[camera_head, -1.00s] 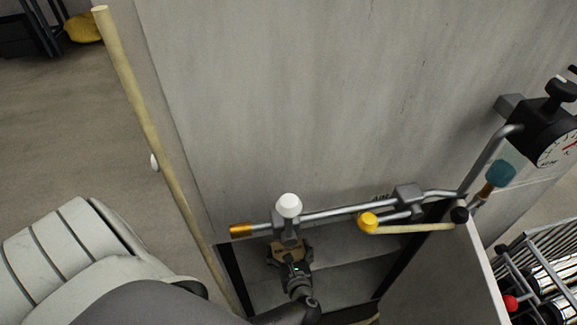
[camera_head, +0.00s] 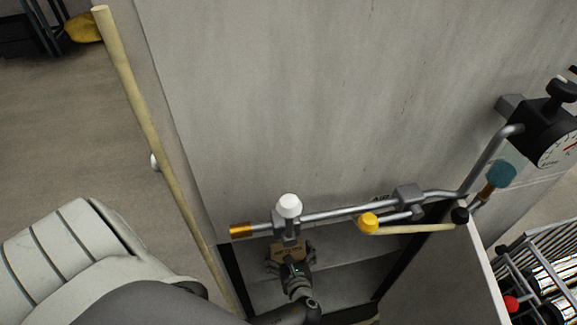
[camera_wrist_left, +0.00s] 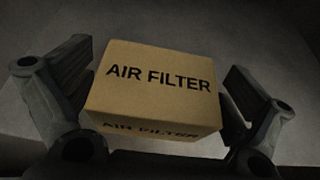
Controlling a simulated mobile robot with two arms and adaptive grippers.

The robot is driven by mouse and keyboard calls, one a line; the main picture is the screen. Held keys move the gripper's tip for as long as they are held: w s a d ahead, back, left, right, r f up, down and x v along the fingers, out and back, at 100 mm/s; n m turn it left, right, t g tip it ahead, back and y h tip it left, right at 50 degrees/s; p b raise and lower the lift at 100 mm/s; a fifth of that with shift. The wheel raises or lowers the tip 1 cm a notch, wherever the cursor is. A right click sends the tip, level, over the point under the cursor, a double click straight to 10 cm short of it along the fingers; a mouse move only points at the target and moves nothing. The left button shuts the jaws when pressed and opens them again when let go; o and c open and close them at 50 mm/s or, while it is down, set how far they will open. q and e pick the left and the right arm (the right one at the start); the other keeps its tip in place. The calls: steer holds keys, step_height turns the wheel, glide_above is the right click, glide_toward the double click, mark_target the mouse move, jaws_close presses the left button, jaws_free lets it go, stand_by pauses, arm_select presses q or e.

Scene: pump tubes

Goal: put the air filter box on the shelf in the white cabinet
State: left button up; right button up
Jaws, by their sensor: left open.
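The air filter box is a small brown carton with black lettering. It fills the middle of the left wrist view (camera_wrist_left: 158,85) and shows partly in the head view (camera_head: 290,250) under the pipe. It stands on a grey shelf surface (camera_head: 345,252) inside the cabinet (camera_head: 300,110). My left gripper (camera_head: 290,262) reaches into the cabinet opening. Its two fingers stand open on either side of the box, with a visible gap on the right; contact on the left is hard to tell. My right gripper is not in view.
A metal pipe (camera_head: 335,212) with a white knob (camera_head: 288,206) and a yellow knob (camera_head: 368,222) crosses just above the opening. An open cabinet door (camera_head: 440,270) stands to the right. A wooden pole (camera_head: 150,135) leans at the left. A gauge (camera_head: 555,135) is at the right.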

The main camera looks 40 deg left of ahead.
arm_select(q)
steer(key=p+v, duration=0.1)
steer(key=v, duration=1.1)
steer(key=s+a+f+n+g+h, duration=0.1)
steer(key=s+f+n+g+h, duration=0.2)
steer(key=s+f, duration=0.45)
steer(key=s+a+f+n+g+h, duration=0.1)
steer(key=s+f+n+g+h, duration=0.2)
steer(key=f, duration=0.7)
steer(key=s+f+n+g+h, duration=0.1)
steer(key=s+f+n+h, duration=0.1)
steer(key=s+f+n, duration=0.3)
steer(key=s+a+f+n+h, duration=0.1)
steer(key=s+f+n, duration=0.4)
steer(key=s+n, duration=0.6)
steer(key=shift+a+n+g+h, duration=0.2)
steer(key=shift+n+g+h, duration=0.2)
steer(key=shift+n+h, duration=0.4)
